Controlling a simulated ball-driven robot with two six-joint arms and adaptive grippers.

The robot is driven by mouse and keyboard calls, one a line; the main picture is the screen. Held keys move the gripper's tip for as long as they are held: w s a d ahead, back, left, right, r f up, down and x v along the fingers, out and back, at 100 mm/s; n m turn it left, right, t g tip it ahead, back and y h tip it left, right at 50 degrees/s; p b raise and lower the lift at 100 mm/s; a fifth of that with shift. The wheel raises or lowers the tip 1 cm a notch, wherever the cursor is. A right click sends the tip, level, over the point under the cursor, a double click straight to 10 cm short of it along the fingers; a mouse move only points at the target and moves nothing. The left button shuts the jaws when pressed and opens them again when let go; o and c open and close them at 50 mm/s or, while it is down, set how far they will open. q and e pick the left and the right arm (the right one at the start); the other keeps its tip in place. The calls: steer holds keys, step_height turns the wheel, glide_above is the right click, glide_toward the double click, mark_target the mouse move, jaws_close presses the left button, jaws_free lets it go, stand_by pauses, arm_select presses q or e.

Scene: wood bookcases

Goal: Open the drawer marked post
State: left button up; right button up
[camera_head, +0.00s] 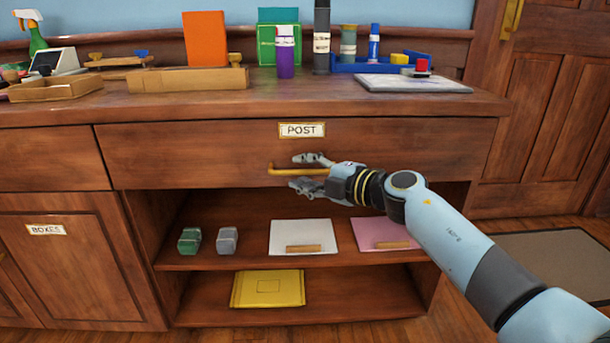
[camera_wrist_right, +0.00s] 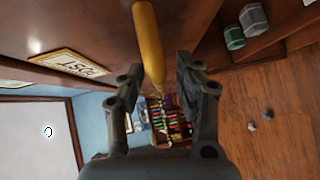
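The drawer (camera_head: 210,150) marked post is a wide wooden front under the counter top, and it looks shut. Its POST label (camera_head: 302,130) sits above a brass bar handle (camera_head: 285,171). My right gripper (camera_head: 305,172) reaches in from the right with one finger above the handle and one below. In the right wrist view, the handle (camera_wrist_right: 150,45) runs between the two fingers of my right gripper (camera_wrist_right: 158,78), with a gap on each side. The POST label (camera_wrist_right: 80,65) shows there too. My left gripper is not in view.
Below the drawer are open shelves (camera_head: 250,260) with green and grey blocks, white and pink sheets and a yellow folder. A BOXES cupboard (camera_head: 80,270) is at the left. The counter top (camera_head: 330,95) holds several items. Floor (camera_head: 470,235) shows at the right.

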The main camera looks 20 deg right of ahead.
jaws_close()
steer(key=shift+s, duration=0.1)
stand_by(0.5)
